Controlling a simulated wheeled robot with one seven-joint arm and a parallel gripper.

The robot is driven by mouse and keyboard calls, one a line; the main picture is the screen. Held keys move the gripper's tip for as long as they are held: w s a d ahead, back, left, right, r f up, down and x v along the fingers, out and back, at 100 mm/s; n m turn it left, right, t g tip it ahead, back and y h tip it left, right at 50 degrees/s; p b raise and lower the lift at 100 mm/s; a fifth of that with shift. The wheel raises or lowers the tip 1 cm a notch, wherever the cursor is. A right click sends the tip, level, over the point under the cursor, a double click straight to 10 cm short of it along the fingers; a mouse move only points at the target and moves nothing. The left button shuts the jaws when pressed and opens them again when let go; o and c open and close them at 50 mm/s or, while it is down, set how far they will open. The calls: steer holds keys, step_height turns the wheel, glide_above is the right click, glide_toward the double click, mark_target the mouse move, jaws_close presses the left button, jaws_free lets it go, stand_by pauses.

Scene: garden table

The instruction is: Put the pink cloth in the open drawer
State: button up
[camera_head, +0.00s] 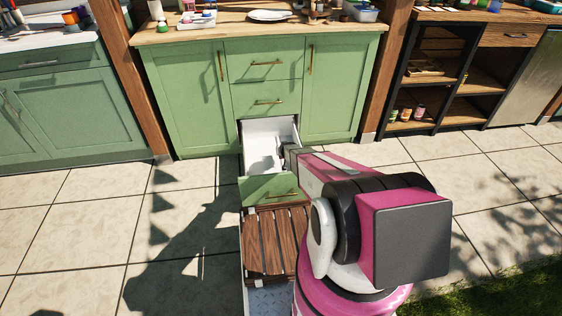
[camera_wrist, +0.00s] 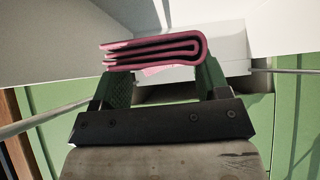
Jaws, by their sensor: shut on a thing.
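The pink cloth (camera_wrist: 150,50) is folded in layers and sits between the two fingers of my gripper (camera_wrist: 160,80) in the wrist view. My gripper is shut on it. The open drawer (camera_head: 270,188) is the bottom drawer of the green cabinet, with a white inside and a green front. In the head view my arm reaches over the drawer's right side, and the cloth and fingertips are hidden or too small to make out. In the wrist view the drawer's white wall (camera_wrist: 60,45) shows close around the cloth. I cannot tell whether the cloth touches the drawer.
The green cabinet (camera_head: 185,95) has closed doors and closed upper drawers. Its wooden top holds a plate (camera_head: 270,15) and other small items. A slatted wooden piece (camera_head: 265,245) lies in front of the drawer. A dark open shelf (camera_head: 430,75) stands at right. Tiled floor is clear at left.

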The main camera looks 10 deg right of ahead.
steer(key=shift+f, duration=3.4)
steer(key=shift+f, duration=0.6)
steer(key=o, duration=0.9)
steer(key=shift+o, duration=0.2)
steer(key=shift+r, duration=0.15)
steer(key=shift+r, duration=0.25)
steer(key=v, duration=1.2)
steer(key=shift+r, duration=0.3)
